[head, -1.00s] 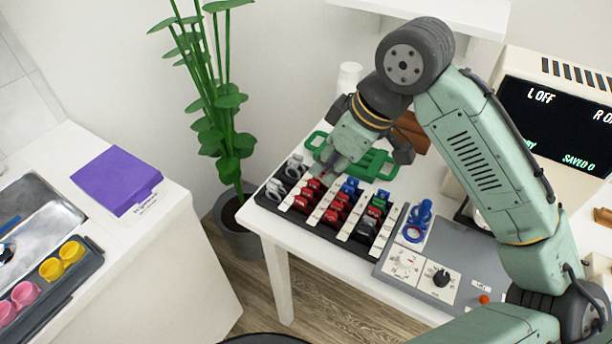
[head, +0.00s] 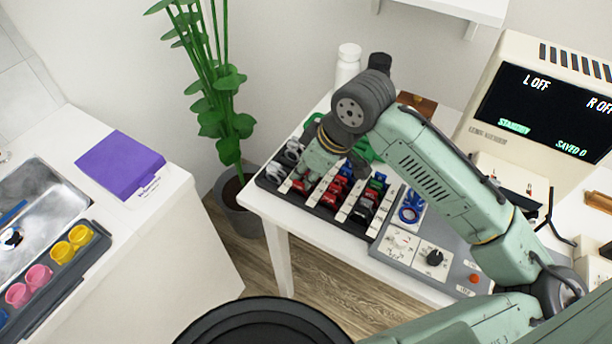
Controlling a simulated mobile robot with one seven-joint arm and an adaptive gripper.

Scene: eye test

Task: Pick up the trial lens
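Several trial lenses stand in rows in a black rack (head: 318,212) with white strips on the white table. Grey lenses (head: 291,151) are in the left row, red lenses (head: 331,196) in the middle rows, and blue and green ones towards the back and right. A separate blue lens (head: 411,209) sits on a white plate right of the rack. My gripper (head: 303,178) points down over the left part of the rack, close to the grey and red lenses. Its fingertips are small and partly hidden, so I cannot tell whether they are open or touch a lens.
A green frame (head: 364,150) lies behind the rack, partly covered by my arm. A grey control panel (head: 413,262) with dials and the lens meter (head: 500,130) stand to the right. A white bottle (head: 347,66) is behind. A plant (head: 228,125) stands left of the table.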

